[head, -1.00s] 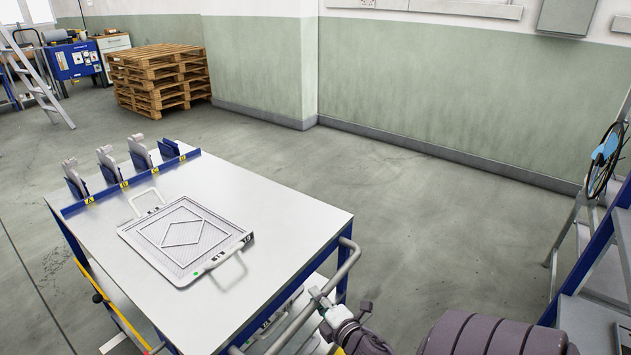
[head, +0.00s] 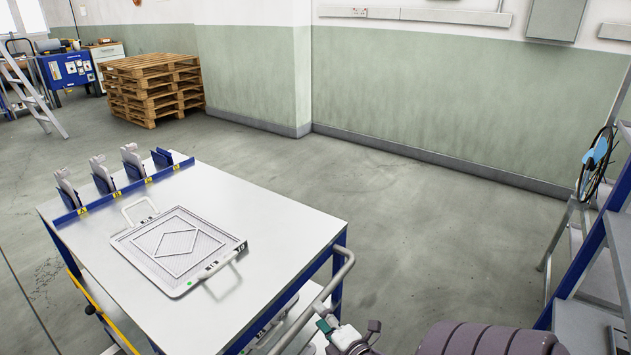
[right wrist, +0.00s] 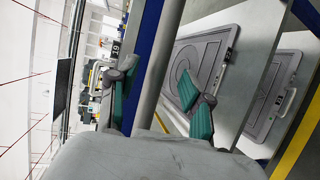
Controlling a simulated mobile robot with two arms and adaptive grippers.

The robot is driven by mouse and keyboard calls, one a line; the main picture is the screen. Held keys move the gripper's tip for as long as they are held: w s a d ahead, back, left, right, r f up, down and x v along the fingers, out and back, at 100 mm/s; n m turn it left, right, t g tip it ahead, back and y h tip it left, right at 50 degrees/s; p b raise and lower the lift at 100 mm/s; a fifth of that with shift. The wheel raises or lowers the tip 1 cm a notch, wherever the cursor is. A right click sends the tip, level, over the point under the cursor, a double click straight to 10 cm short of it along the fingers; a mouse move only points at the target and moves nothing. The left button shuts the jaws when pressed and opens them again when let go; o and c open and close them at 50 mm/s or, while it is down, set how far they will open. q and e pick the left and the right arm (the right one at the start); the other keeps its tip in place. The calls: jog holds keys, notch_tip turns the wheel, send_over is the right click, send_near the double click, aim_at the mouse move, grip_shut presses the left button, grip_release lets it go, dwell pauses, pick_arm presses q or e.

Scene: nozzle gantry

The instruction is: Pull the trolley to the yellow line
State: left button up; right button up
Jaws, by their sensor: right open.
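The trolley has a white top (head: 285,225), a blue frame and a grey tubular handle (head: 342,272) on its right side. My right gripper (head: 347,328) is open at the lower part of this handle, near the bottom edge of the head view. In the right wrist view its two teal fingers (right wrist: 160,103) stand apart, with the grey handle tube (right wrist: 167,60) running between them. Whether a finger touches the tube I cannot tell. My left gripper is not in view. I cannot make out the yellow line on the floor in the head view.
A grey tray (head: 180,247) with handles lies on the trolley top, before several upright holders on a blue rail (head: 125,190). A blue-framed rack (head: 590,265) stands at the right. Wooden pallets (head: 155,87) are stacked at the back left. Floor between trolley and wall is clear.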

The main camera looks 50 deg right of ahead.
jog(key=v, duration=0.8)
